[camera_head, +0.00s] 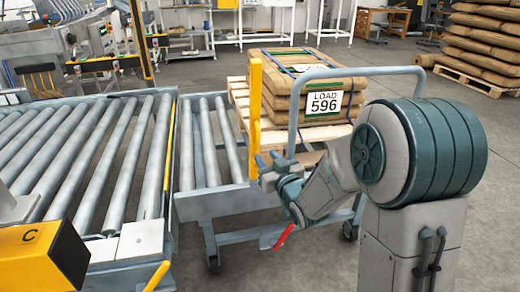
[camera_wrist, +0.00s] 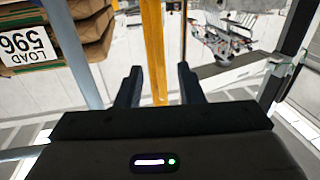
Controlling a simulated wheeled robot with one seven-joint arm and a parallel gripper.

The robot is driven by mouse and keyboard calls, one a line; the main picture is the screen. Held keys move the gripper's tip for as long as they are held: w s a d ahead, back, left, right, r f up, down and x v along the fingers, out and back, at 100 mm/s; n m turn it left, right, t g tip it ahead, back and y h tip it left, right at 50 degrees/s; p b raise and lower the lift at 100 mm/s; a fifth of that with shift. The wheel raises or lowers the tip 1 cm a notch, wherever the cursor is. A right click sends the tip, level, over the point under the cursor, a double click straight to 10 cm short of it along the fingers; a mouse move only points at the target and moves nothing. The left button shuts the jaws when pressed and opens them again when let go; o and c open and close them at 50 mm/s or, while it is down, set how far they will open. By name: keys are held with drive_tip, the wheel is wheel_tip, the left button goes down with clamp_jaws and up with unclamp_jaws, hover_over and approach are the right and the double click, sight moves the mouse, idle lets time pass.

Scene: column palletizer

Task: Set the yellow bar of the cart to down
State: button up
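The cart (camera_head: 228,203) has grey rollers and a tall grey tube handle. My gripper (camera_head: 266,163) is at the bar's lower part, on its right side in the head view. In the wrist view the yellow bar (camera_wrist: 154,50) runs between the two dark fingers of my gripper (camera_wrist: 159,76). The fingers are apart, with a gap visible on both sides of the bar. Whether either finger touches it is hard to tell.
A pallet load of brown sacks labelled 596 (camera_head: 300,85) sits behind the bar. The cart's grey handle (camera_head: 350,72) arches close to my arm. A roller conveyor (camera_head: 90,150) adjoins the cart on the left. A red lever (camera_head: 284,237) hangs below the cart.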

sight(259, 149)
drive_tip(key=shift+x, duration=2.55)
clamp_jaws()
